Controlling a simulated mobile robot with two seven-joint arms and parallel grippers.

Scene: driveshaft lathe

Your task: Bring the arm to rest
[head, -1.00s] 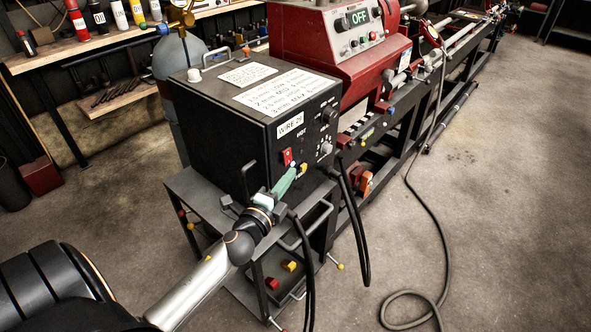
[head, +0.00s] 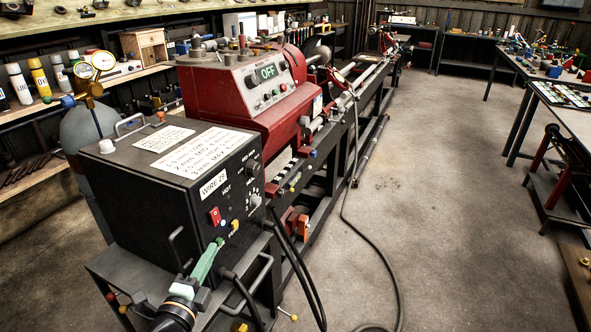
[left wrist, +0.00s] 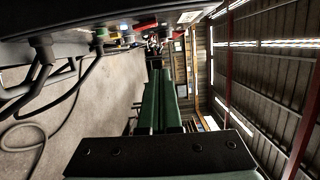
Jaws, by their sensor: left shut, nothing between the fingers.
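My left gripper (head: 217,245) has green fingers and comes in from the bottom of the head view. Its tips show just below the red switch (head: 215,215) and beside the yellow knob (head: 235,225) on the front of the black welding machine (head: 130,190). I cannot tell whether they touch the panel. In the left wrist view the green fingers (left wrist: 160,103) lie side by side, shut and empty. My right gripper is not in view.
The red lathe (head: 235,90) with an OFF display (head: 268,71) stands behind the machine. Black cables hang from the machine's front, and a hose (head: 358,220) runs over the floor. Tables stand at the right. The floor (head: 440,200) between is mostly clear.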

